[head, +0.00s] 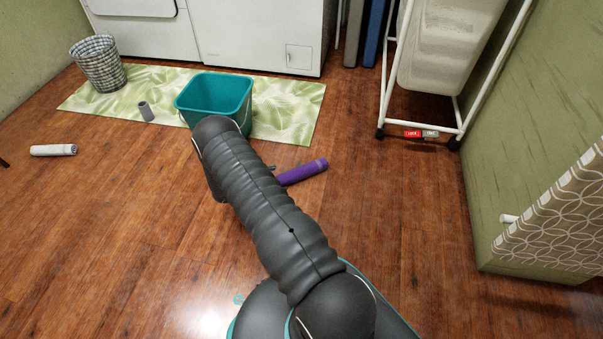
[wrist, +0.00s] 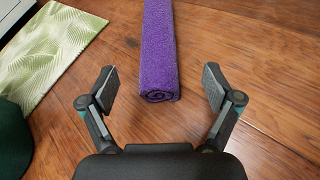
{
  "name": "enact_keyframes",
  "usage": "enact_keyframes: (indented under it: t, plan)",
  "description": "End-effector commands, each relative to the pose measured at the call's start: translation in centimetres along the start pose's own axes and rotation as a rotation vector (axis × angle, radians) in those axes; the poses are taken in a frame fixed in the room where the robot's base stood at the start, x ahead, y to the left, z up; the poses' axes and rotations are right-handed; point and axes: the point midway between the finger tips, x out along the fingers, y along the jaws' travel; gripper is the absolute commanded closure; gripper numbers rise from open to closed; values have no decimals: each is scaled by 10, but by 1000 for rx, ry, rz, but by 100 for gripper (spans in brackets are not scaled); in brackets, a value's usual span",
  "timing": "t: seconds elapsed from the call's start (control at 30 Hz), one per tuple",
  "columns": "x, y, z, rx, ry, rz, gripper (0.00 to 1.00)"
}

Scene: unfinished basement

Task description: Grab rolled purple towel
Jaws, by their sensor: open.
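The rolled purple towel (head: 304,172) lies on the wood floor in the head view, just right of my arm, which hides its near left end. In the wrist view the towel (wrist: 159,50) runs up the middle of the picture, its rolled near end facing me. My gripper (wrist: 158,84) is open, with one finger on each side of the towel's near end and a gap on both sides. The gripper holds nothing. In the head view my arm mostly hides the gripper.
A teal bucket (head: 214,95) stands on the green leaf-pattern mat (head: 290,110), left of the towel. A wheeled hamper (head: 443,50) stands back right. Floor right of the towel is clear.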

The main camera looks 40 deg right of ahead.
Motion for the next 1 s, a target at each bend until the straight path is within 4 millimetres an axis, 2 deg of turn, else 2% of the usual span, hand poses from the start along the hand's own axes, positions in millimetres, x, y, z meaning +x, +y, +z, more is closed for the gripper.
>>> enact_keyframes:
  t: [0.1, 0.37, 0.63, 0.9, 0.93, 1.0]
  plan:
    - [12, -1, 0, -1, 0, 0, 11]
    - [25, 1, -2, 0, 0, -1, 11]
    - [61, 3, -5, -1, 0, -2, 11]
    - [67, 4, -5, -1, 1, 0, 11]
    - [67, 4, -5, -1, 1, 0, 13]
    - [67, 4, -5, -1, 1, 0, 31]
